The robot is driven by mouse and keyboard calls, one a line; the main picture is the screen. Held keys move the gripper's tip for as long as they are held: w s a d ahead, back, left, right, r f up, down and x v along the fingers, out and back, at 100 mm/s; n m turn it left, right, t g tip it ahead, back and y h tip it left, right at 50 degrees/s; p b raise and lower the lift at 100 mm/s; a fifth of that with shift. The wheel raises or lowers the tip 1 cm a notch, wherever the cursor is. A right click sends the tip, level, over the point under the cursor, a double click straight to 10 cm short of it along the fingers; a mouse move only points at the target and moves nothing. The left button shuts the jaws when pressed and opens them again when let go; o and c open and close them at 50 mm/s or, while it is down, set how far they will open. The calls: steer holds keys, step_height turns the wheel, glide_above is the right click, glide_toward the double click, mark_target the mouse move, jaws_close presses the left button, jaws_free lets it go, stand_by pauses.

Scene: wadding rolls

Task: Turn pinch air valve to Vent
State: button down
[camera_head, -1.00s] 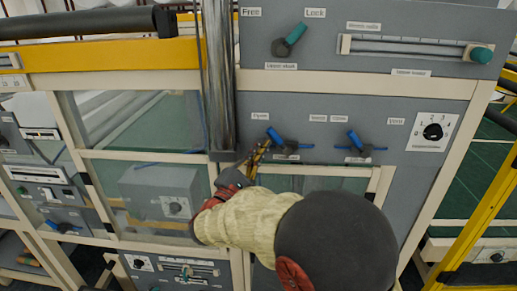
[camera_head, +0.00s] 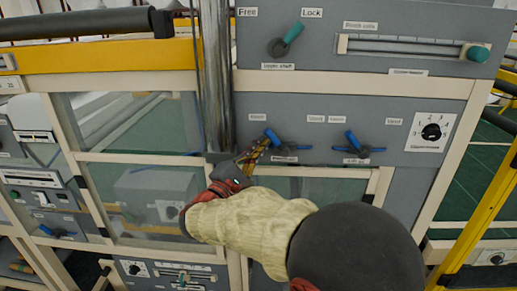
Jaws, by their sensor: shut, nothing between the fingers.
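Two valves with blue handles sit on the grey lower panel. The left valve (camera_head: 273,138) has its handle tilted up and left, toward the label at its upper left; a label that seems to read "Vent" is at its upper right. The name plates under both are too small to read surely, so I cannot tell which is the pinch air valve. My gripper (camera_head: 262,145) is shut and empty, its tips close to the left side of the left valve's handle. I cannot tell whether they touch.
A vertical metal column (camera_head: 215,80) stands just left of my gripper. A numbered dial (camera_head: 431,132) is at the right. A green-handled lever (camera_head: 287,40) and a slider (camera_head: 475,53) are on the upper panel. Glass windows lie below and left.

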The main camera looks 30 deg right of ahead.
mark_target(272, 133)
steer(key=shift+r+m, duration=0.2)
steer(key=shift+m, duration=0.1)
steer(key=m+b, duration=0.1)
steer(key=d+r+m+g+y+b, duration=0.1)
steer(key=m+b, duration=0.1)
steer(key=shift+s+r+g+b, duration=0.25)
steer(key=shift+s+g+b, duration=0.05)
steer(key=shift+s, duration=0.1)
steer(key=d+r+m+y+b, duration=0.1)
steer(key=b, duration=0.1)
steer(key=s+d+r+m+g+y+b, duration=0.1)
steer(key=m+b, duration=0.1)
steer(key=shift+s+m, duration=0.15)
steer(key=shift+m, duration=0.15)
steer(key=s+d+m+y+b, duration=0.1)
steer(key=d+m+y+b, duration=0.1)
steer(key=b, duration=0.1)
steer(key=s+d+r+m+y+b, duration=0.1)
steer(key=d+m, duration=0.1)
steer(key=shift+s+y+b, duration=0.3)
steer(key=shift+b, duration=0.1)
steer(key=shift+s+d, duration=0.1)
